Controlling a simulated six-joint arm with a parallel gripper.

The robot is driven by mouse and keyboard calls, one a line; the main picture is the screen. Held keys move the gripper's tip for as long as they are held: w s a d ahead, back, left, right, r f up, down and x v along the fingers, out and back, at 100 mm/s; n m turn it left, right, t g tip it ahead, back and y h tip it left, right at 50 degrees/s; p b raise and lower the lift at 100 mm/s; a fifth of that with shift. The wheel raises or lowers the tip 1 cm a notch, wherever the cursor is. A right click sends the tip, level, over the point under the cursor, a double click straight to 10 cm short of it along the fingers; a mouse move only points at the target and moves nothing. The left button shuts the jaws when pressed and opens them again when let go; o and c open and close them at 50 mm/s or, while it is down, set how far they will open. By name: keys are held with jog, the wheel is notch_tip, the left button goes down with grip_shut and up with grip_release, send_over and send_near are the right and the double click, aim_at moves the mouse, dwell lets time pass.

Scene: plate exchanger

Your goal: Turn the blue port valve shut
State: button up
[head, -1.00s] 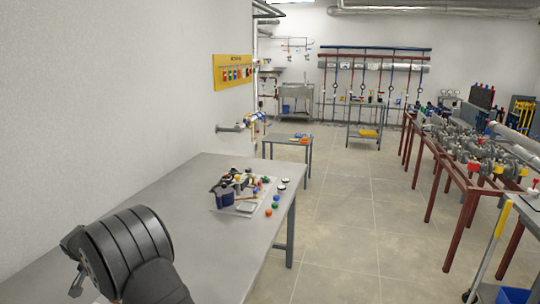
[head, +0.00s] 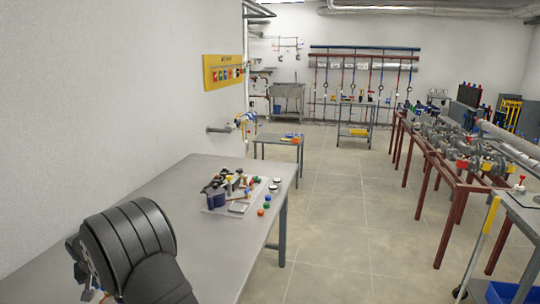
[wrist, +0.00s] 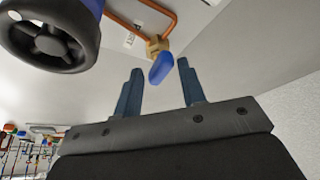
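The blue port valve has a blue lever (wrist: 162,68) on a brass body (wrist: 157,46), fed by a copper pipe, in the wrist view. A small white label (wrist: 129,41) with printed letters is beside it. My gripper (wrist: 159,69) is open, its two blue-grey fingers spread. The lever shows in the gap between the fingertips, nearer the right one; whether it is at their depth or beyond I cannot tell. No contact is visible. In the head view my arm's dark link covers the lower left, and the valve cannot be made out.
A blue body with a black handwheel (wrist: 50,35) is close at the wrist view's upper left. In the head view a grey bench (head: 170,190) carries a tray of small parts (head: 236,207). A wall pipe (head: 219,128) and a yellow board (head: 223,71) are beyond. The middle floor is clear.

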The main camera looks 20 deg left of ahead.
jog(key=o, duration=0.6)
jog(key=shift+o, duration=0.2)
notch_tip(320, 180, up, 17)
jog(key=n+g+h, duration=0.3)
jog(key=n, duration=0.8)
jog(key=f, duration=1.7)
jog(key=shift+w+a, duration=0.4)
